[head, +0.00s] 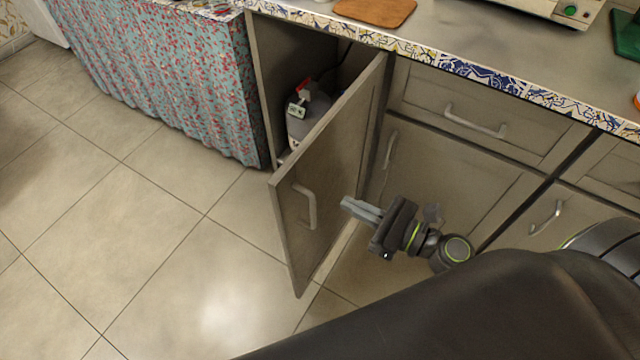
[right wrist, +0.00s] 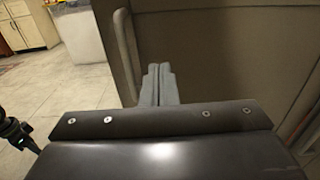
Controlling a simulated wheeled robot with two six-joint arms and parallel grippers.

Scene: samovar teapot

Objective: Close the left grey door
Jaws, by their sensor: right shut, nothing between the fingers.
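The left grey door (head: 325,175) stands open, swung out from the cabinet, with its handle (head: 308,206) on the face turned toward my right gripper. My right gripper (head: 347,204) is shut and empty, to the right of the door, with its fingertips pointing at that face near the handle. In the right wrist view the shut fingers (right wrist: 158,80) are in front of the door panel (right wrist: 190,40), just right of the handle (right wrist: 126,55). I cannot tell whether they touch the panel.
Inside the open cabinet stands a grey gas cylinder (head: 303,115) with a red-topped valve. A floral curtain (head: 165,75) hangs to the left. Closed drawers and doors with handles (head: 475,122) lie to the right under the counter (head: 460,35). The tiled floor at left is clear.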

